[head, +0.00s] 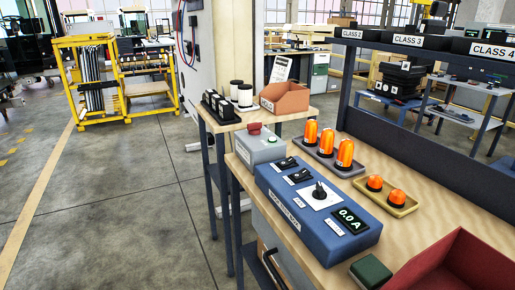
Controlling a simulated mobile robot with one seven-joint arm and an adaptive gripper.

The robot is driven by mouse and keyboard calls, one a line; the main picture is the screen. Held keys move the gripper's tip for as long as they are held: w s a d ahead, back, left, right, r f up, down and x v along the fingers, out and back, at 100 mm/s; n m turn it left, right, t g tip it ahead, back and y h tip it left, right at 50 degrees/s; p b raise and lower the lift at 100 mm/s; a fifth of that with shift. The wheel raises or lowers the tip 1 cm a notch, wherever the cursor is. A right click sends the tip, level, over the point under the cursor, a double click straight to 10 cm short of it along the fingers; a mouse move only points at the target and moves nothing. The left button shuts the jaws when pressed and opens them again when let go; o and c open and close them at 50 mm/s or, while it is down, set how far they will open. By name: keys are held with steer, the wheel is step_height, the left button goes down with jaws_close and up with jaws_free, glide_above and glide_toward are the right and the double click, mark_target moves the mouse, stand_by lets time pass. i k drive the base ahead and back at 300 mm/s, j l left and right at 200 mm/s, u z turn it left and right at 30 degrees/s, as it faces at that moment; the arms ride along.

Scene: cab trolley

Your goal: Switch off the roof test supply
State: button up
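A blue test box (318,212) sits on the wooden bench, with a label on its front edge too small to read surely. On its top are two black switches (287,163) (299,175), a black rotary knob (319,190) on a white plate, and a display (351,218) reading 0.0 A. Directly behind it stands a grey box (261,150) with a red button (254,128) and a small pale green lamp or button (272,139). I cannot tell which control is the roof test supply, nor the switch positions. My gripper is not in view.
Orange beacons (327,142) stand in a tray behind the blue box, and two lower ones (375,183) in another tray. A dark green block (370,271) and a red bin (455,265) are at the near right. Open floor (110,220) lies left.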

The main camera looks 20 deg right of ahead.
mark_target(253, 128)
steer(key=i+j+z, duration=0.15)
steer(key=j+z, duration=0.15)
steer(key=i+j+z, duration=0.15)
steer(key=j+z, duration=0.5)
steer(key=i+j, duration=0.05)
